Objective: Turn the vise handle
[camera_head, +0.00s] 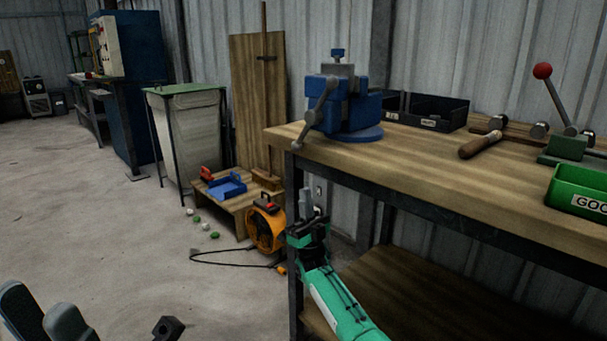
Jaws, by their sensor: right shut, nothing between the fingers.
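The blue vise (352,108) stands on the near left corner of the wooden workbench (425,172). Its grey handle (319,112) hangs at a slant on the vise's left side, its lower end just above the bench edge. My right gripper (308,202) is shut and empty, pointing up in front of the bench leg, below the vise and its handle and apart from both.
Black bins (427,110), a hammer (482,143), a green press with a red-knobbed lever (552,88) and a green bin (580,191) stand on the bench. The floor at left is mostly clear.

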